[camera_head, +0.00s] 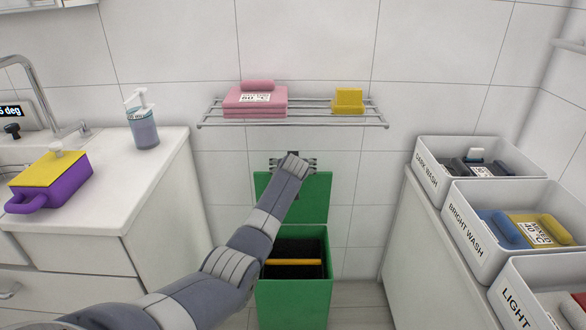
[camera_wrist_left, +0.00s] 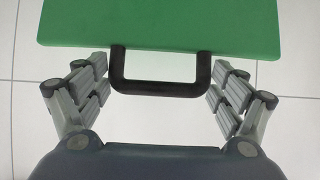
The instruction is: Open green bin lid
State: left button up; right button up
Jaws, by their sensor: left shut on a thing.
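The green bin (camera_head: 292,302) stands on the floor between the counters. Its green lid (camera_head: 318,198) stands raised and roughly upright at the back, against the wall side. The open bin shows a dark inside with a yellow bar across it. My left gripper (camera_head: 292,160) is at the lid's top edge, with my arm covering part of the lid and bin. My right gripper is out of view.
A wall rack (camera_head: 300,122) with folded pink and yellow cloths hangs above the lid. The left counter (camera_head: 120,185) holds a soap dispenser (camera_head: 143,122) and a purple-yellow box (camera_head: 50,180). Labelled wash bins (camera_head: 475,190) stand on the right counter.

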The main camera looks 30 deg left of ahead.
pick_arm(q)
jog(key=shift+w+r, duration=0.15)
jog(key=shift+r, duration=0.3)
jog(key=o, duration=1.3)
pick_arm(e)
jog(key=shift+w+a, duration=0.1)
pick_arm(q)
jog(key=shift+f, duration=0.2)
jog(key=shift+v, duration=6.1)
jog(key=shift+a+f, duration=0.1)
